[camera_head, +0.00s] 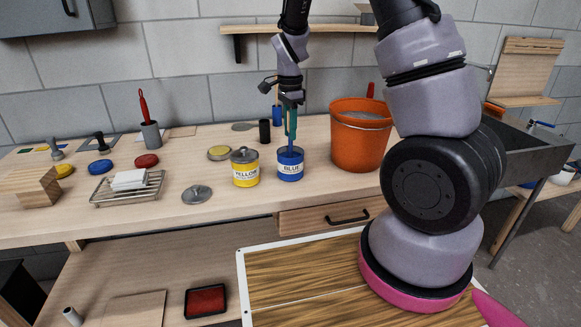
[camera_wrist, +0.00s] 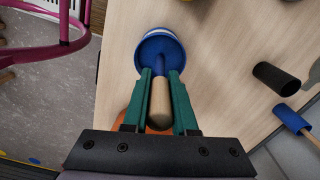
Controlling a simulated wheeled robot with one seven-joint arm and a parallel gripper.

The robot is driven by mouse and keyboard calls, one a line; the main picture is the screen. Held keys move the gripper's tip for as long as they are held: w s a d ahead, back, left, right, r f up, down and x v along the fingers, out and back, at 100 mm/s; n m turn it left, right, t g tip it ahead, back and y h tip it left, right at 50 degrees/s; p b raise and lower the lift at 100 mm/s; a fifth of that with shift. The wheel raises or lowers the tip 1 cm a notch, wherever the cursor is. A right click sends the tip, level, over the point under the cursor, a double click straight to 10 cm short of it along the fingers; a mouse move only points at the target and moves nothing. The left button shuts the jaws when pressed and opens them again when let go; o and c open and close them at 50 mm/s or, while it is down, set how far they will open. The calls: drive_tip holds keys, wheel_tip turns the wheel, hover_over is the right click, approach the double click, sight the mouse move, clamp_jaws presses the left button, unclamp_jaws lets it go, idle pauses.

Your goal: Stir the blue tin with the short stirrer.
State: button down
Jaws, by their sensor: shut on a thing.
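The blue tin (camera_head: 290,172) stands open and upright on the bench, labelled BLUE. In the wrist view the tin (camera_wrist: 142,50) shows its open top. My gripper (camera_head: 291,136) is above the tin, its green fingers pointing down. In the wrist view the fingers (camera_wrist: 160,80) are shut on the short stirrer (camera_wrist: 160,100), which has a pale wooden handle and a dark blue shaft. The shaft reaches down into the tin's mouth. Its lower end is hidden inside, so its depth cannot be told.
The lidded yellow tin (camera_head: 245,175) stands close left of the blue tin. The orange bucket (camera_head: 358,146) is close on the right. A black cup (camera_head: 264,131) stands behind. A grey lid (camera_head: 197,194) lies front left, with bare bench around it.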

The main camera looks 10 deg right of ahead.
idle(0.4)
drive_tip(key=shift+r, duration=3.45)
